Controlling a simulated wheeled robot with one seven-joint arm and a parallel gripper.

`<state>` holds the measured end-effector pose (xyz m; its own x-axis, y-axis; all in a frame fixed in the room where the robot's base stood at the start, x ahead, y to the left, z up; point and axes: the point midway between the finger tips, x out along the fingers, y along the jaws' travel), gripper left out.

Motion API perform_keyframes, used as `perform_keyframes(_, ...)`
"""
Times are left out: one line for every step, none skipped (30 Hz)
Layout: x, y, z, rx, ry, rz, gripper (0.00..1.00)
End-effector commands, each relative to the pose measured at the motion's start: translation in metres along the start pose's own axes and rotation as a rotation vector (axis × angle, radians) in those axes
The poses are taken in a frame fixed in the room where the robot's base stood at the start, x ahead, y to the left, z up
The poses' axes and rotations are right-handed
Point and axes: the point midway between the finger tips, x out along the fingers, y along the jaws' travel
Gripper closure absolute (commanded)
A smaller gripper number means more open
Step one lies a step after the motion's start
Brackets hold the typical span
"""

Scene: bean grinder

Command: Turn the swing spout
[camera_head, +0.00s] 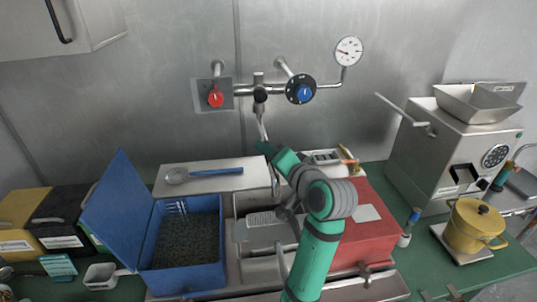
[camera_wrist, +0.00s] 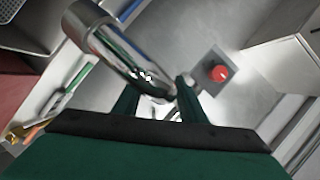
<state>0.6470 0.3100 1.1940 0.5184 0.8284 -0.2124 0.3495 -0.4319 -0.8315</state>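The swing spout (camera_head: 262,126) is a chrome tube hanging from the wall tap, below a dark round valve body. In the wrist view the spout (camera_wrist: 112,46) is large and close, running from the upper left down to between my fingers. My gripper (camera_wrist: 158,92) is open, with one green finger on each side of the spout's lower end. A gap shows between the right finger and the tube; contact at the left finger is unclear. In the head view my gripper (camera_head: 264,147) is at the spout's lower end, its fingers small and partly hidden by my arm.
A red valve knob (camera_head: 215,98) is left of the spout; a blue-centred knob (camera_head: 304,92) and gauge (camera_head: 348,51) are right. A grinder (camera_head: 447,151) and yellow pot (camera_head: 470,230) stand right.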

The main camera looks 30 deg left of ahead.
Motion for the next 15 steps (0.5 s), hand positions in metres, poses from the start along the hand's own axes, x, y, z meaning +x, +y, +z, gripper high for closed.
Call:
perform_keyframes(-0.001,0.000,0.000,0.000,0.001,0.000,0.62)
perform_keyframes(-0.002,0.000,0.000,0.000,0.001,0.000,0.62)
perform_keyframes(-0.004,0.001,-0.001,0.000,0.001,0.001,0.62)
perform_keyframes(-0.007,0.001,-0.001,0.000,0.001,0.000,0.62)
perform_keyframes(-0.010,0.000,-0.001,0.000,0.002,0.000,0.62)
perform_keyframes(-0.016,0.001,-0.001,-0.001,0.004,0.000,0.62)
perform_keyframes(-0.020,0.001,-0.002,-0.001,0.004,0.001,0.62)
perform_keyframes(-0.025,0.001,-0.001,-0.001,0.004,0.002,0.62)
perform_keyframes(-0.033,0.001,-0.001,-0.001,0.005,0.001,0.62)
perform_keyframes(-0.038,0.001,-0.002,0.000,0.005,0.001,0.62)
perform_keyframes(-0.044,0.001,-0.002,0.000,0.005,0.002,0.62)
perform_keyframes(-0.053,0.001,-0.002,-0.001,0.005,0.001,0.62)
perform_keyframes(-0.058,0.001,-0.001,-0.002,0.004,0.001,0.62)
perform_keyframes(-0.064,0.001,-0.002,-0.002,0.005,0.001,0.62)
perform_keyframes(-0.071,0.001,-0.002,-0.001,0.005,0.000,0.62)
